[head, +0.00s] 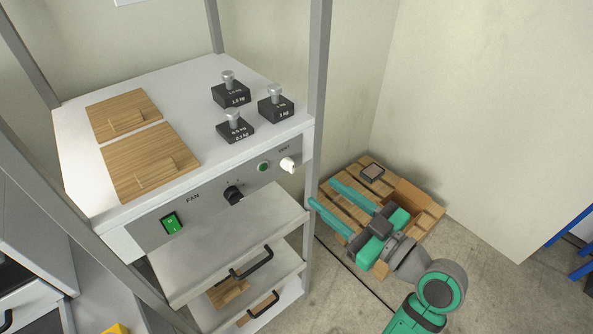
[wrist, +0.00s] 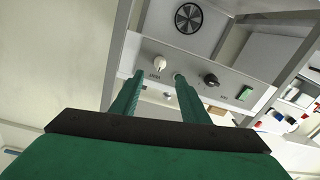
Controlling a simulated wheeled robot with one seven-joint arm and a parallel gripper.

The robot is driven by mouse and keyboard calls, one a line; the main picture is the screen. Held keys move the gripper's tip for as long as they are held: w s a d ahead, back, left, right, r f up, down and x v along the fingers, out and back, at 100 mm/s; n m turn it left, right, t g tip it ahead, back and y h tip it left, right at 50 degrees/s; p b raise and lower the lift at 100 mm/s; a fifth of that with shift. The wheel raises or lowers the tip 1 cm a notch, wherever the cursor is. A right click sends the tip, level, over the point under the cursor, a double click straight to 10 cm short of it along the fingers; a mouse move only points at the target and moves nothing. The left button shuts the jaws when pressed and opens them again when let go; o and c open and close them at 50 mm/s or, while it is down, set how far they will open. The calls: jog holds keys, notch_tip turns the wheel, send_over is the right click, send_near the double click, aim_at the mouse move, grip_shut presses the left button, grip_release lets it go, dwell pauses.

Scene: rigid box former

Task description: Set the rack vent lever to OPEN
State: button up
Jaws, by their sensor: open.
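The white vent lever (head: 288,164) sits at the right end of the grey control panel on the rack, under the label VENT. In the wrist view the white lever (wrist: 159,62) appears ahead, between the two fingertips in the picture. Its exact setting is too small to read. My gripper (head: 322,192) is open and empty, to the right of the rack's front right post. Its teal fingers point toward the panel side. In the wrist view my gripper (wrist: 158,76) shows both fingers apart, with no visible contact with the lever.
The panel also carries a green round light (head: 263,167), a black fan knob (head: 233,195) and a green switch (head: 171,223). The rack post (head: 318,75) stands between lever and gripper in the head view. Black weights (head: 235,129) stand on top. A pallet (head: 425,212) lies on the floor.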

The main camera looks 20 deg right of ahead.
aim_at(294, 170)
jog(key=x, duration=1)
jog(key=shift+w+a, duration=0.15)
jog(key=shift+w, duration=0.1)
grip_shut()
